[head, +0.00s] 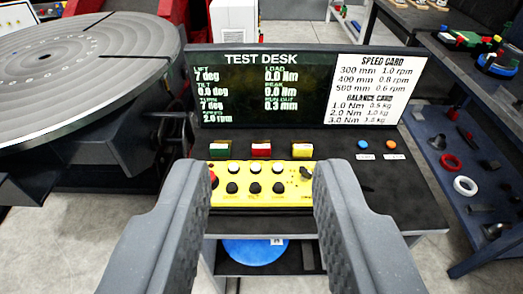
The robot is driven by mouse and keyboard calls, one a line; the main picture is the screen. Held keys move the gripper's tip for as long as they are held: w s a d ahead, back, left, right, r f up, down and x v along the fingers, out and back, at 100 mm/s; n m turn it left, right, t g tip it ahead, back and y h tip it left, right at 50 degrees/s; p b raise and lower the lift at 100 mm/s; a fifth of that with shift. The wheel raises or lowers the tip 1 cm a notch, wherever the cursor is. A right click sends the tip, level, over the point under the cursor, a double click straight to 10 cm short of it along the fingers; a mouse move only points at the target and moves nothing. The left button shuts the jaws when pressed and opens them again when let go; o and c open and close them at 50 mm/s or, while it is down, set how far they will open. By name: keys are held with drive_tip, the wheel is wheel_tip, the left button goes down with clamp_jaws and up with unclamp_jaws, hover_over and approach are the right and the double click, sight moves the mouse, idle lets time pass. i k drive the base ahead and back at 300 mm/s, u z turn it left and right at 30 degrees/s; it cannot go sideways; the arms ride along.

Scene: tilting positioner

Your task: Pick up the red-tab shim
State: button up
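The red-tab shim (261,151) lies on the dark desk top, below the screen and just behind the yellow control box. It is a small block, red with a pale top edge. A similar green-tab shim (220,151) is to its left and a yellow one (302,152) to its right, with gaps between them. My gripper (258,174) is open and empty, its two grey fingers reaching in from the bottom. In the picture the red shim sits between and beyond the fingertips, apart from both.
The yellow control box (262,184), with black knobs and a red button, shows between my fingers. The screen (262,88) and white card board (374,90) stand behind the shims. A large round turntable (80,70) is at left. A shelf unit (465,165) is at right.

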sight(260, 149)
drive_tip(key=u, duration=0.35)
drive_tip(key=i, duration=0.85)
drive_tip(key=u, duration=0.5)
drive_tip(key=i, duration=0.65)
drive_tip(key=u, duration=0.1)
